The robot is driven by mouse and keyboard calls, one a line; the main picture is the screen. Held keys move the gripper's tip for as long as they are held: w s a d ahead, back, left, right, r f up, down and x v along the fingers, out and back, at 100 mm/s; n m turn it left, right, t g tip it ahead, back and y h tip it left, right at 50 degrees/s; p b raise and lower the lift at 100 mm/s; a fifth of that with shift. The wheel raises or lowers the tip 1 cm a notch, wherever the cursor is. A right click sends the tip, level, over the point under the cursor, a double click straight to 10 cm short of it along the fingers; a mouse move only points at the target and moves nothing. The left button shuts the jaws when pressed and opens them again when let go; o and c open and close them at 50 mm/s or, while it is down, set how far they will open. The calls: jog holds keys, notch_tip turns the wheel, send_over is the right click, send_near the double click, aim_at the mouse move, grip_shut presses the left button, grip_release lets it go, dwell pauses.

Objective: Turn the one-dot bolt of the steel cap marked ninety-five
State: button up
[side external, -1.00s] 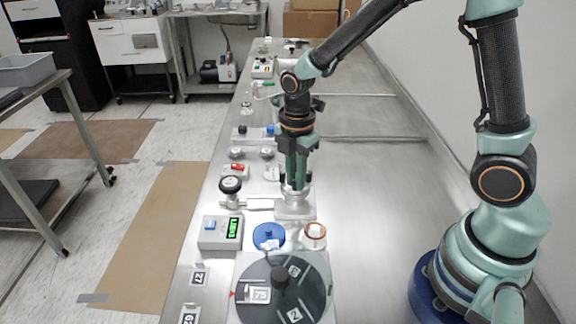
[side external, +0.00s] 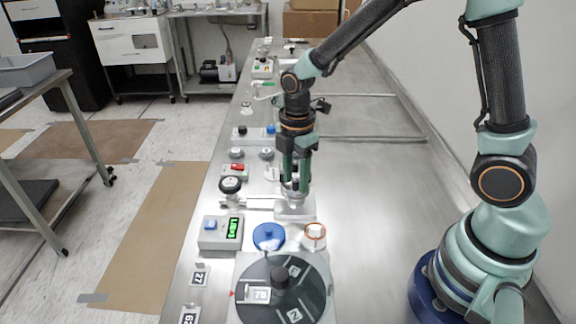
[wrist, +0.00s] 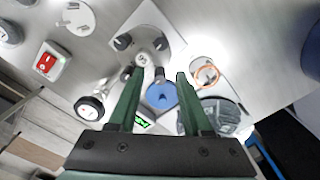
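The steel cap (wrist: 146,56) sits on a square light plate (wrist: 133,22) and has dark bolts around it. Its mark is too small to read surely. Dark bolts show at its upper left (wrist: 123,42), upper right (wrist: 160,44) and lower right (wrist: 159,73); their dots cannot be made out. My gripper (wrist: 159,77) is open, with the lower-right bolt appearing between its green fingertips; contact cannot be told. In the side view my gripper (side external: 296,186) points down over the cap (side external: 294,202), its fingers partly hiding it.
A gauge (side external: 230,185) stands left of the cap on a pipe. In front are a blue lid (side external: 268,236), an orange-ringed part (side external: 314,236), a box with a green display (side external: 221,232) and a dark round dial (side external: 284,290). The bench is clear to the right.

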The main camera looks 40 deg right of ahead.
aim_at(296, 180)
notch_tip(296, 180, up, 12)
dwell(0.7)
notch_tip(296, 180, down, 12)
jog(key=n, duration=0.6)
jog(key=shift+r, duration=0.1)
dwell(0.5)
grip_shut()
